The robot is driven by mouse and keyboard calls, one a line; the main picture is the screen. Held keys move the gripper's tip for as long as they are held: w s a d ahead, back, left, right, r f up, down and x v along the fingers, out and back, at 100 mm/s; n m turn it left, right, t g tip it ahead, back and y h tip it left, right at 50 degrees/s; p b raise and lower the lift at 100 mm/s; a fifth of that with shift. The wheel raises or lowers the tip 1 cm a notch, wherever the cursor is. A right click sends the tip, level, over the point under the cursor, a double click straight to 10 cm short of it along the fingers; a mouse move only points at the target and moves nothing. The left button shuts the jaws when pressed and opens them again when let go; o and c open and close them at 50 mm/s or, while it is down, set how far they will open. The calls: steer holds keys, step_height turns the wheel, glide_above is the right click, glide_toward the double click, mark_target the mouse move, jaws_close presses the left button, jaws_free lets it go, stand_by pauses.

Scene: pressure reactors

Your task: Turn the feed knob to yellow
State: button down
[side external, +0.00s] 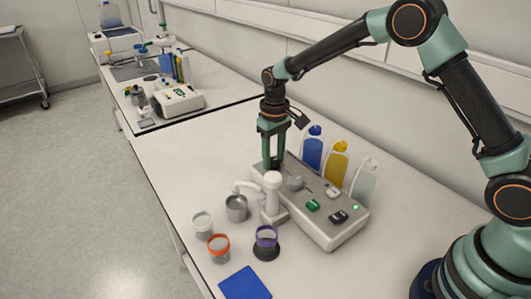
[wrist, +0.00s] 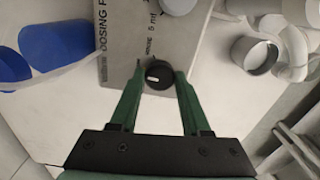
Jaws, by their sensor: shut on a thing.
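The white dosing unit (side external: 325,232) stands on the bench, and its labelled top face also shows in the wrist view (wrist: 125,45). My gripper (side external: 271,166) reaches straight down onto the unit's far left end. In the wrist view my green fingers (wrist: 157,76) are shut on a small round black knob (wrist: 158,76), one finger on each side. The knob has a short white mark toward its left. Behind the unit stand a blue bottle (side external: 313,150), a yellow bottle (side external: 337,163) and a clear bottle (side external: 363,182).
A metal cup (side external: 236,209), an orange-rimmed cup (side external: 219,246), a purple-rimmed cup (side external: 266,240) and a blue pad (side external: 246,284) lie in front.

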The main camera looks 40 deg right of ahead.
mark_target(273, 160)
steer(key=shift+n, duration=0.3)
stand_by(0.4)
steer(key=shift+c, duration=1.8)
jaws_free()
step_height(273, 160, up, 12)
steer(key=shift+r, duration=0.1)
